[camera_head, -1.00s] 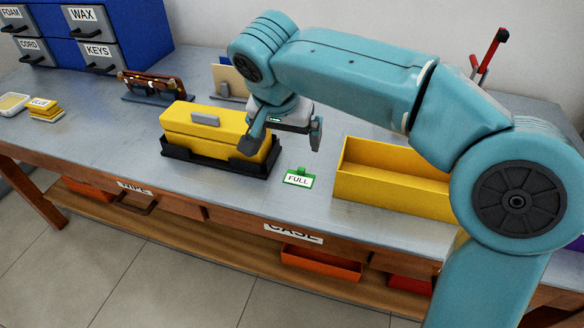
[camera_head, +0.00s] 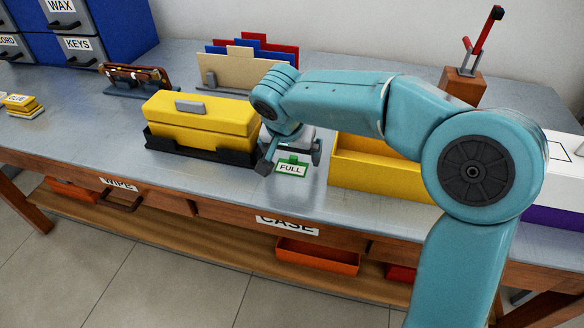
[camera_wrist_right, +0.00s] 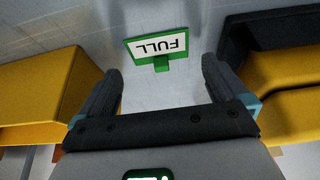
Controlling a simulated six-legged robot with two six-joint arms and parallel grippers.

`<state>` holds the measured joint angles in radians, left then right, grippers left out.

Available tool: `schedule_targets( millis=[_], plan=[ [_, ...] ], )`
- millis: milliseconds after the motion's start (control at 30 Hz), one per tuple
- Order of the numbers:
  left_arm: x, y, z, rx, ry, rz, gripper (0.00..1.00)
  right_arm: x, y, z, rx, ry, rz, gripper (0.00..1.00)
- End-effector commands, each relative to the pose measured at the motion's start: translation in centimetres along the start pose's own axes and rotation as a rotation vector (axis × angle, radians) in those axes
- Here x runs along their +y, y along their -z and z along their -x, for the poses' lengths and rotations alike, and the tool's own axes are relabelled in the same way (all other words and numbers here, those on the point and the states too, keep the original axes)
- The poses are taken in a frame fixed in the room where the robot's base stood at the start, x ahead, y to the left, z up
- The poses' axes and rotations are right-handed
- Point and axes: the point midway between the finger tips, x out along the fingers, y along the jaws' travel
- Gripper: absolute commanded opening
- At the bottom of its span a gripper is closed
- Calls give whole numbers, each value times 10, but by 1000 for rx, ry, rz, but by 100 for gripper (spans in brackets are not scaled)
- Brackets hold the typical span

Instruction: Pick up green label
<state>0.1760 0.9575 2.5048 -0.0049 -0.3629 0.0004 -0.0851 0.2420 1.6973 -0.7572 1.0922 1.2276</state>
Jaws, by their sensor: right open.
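The green label (camera_head: 291,169) reads FULL and rests on the bench top, between the yellow case and the open yellow box. My right gripper (camera_head: 291,160) is open and sits just above and behind the label in the head view. In the right wrist view, the label (camera_wrist_right: 157,47) appears upside down, beyond the gap between the two dark fingers (camera_wrist_right: 160,85). Its green tab points toward the gripper. Nothing is between the fingers, and they appear apart from the label. My left gripper is not in view.
The yellow case (camera_head: 202,122) in its black tray (camera_head: 240,158) stands left of the label. The open yellow box (camera_head: 375,178) stands close on the right. Behind are a file holder (camera_head: 240,70) and a wooden block with a red-handled tool (camera_head: 464,86). The bench's front edge is near.

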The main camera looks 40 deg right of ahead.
Motion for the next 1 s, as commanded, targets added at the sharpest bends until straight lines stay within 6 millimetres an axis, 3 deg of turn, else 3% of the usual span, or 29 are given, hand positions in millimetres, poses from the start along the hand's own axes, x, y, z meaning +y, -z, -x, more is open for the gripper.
schedule_targets(
  millis=[100,367,533,1000],
  plan=[
    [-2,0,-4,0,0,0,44,-1,0,-15,-1,-1,0,100],
    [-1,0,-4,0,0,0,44,-2,1,-16,0,1,0,100],
    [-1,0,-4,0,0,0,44,-2,1,-16,0,1,0,45],
    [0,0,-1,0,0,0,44,-2,4,-10,1,1,1,45]
  ],
)
